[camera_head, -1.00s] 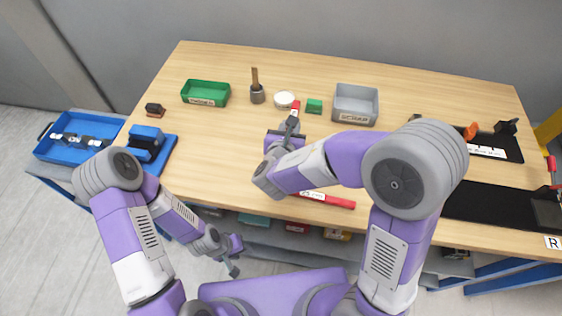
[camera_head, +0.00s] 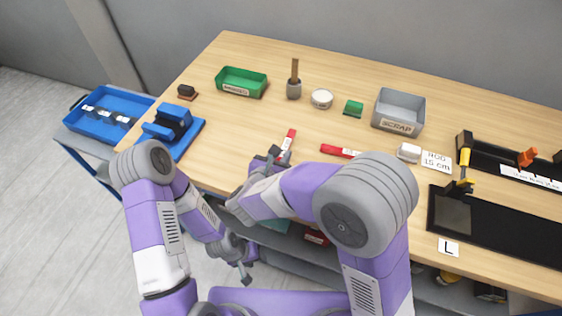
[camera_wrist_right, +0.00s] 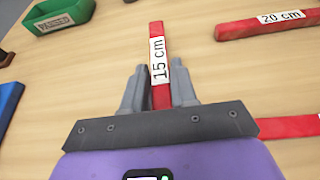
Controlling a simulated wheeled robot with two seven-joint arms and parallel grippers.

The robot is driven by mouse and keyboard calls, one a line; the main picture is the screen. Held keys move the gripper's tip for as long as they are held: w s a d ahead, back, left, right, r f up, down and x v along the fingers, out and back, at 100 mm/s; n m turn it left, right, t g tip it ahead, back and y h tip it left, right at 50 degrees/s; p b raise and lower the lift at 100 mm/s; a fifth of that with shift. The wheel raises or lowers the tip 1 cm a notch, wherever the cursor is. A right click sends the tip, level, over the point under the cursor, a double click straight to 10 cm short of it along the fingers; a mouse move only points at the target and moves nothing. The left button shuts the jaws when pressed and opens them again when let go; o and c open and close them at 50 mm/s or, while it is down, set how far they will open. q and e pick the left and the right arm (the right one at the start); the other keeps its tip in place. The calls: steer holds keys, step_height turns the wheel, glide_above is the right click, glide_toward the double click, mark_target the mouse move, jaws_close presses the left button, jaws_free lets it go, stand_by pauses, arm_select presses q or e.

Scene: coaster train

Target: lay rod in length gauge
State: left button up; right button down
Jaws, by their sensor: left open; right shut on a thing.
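My right gripper (camera_head: 275,155) is shut on a red rod (camera_head: 290,139), labelled 15 cm in the right wrist view (camera_wrist_right: 158,60). The rod points away from the gripper, between the two fingers; whether it clears the table is unclear. A second red rod (camera_head: 340,151) lies to its right, labelled 20 cm in the wrist view (camera_wrist_right: 262,22). My left gripper (camera_head: 246,270) is open and empty, low in front of the table edge. Black fixtures (camera_head: 490,225) stand at the right, one with an orange part (camera_head: 527,157); I cannot tell which thing is the length gauge.
A card reading ROD 15 cm (camera_head: 436,161) stands beside a white block (camera_head: 409,152). A grey SCRAP bin (camera_head: 399,109), a green tray (camera_head: 241,82), a cup with a brush (camera_head: 294,85) and a blue fixture (camera_head: 170,130) are around.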

steer(key=shift+f, duration=0.95)
steer(key=shift+f, duration=0.1)
steer(key=shift+f+b, duration=0.15)
steer(key=shift+b, duration=0.25)
steer(key=c, duration=0.9)
jaws_free()
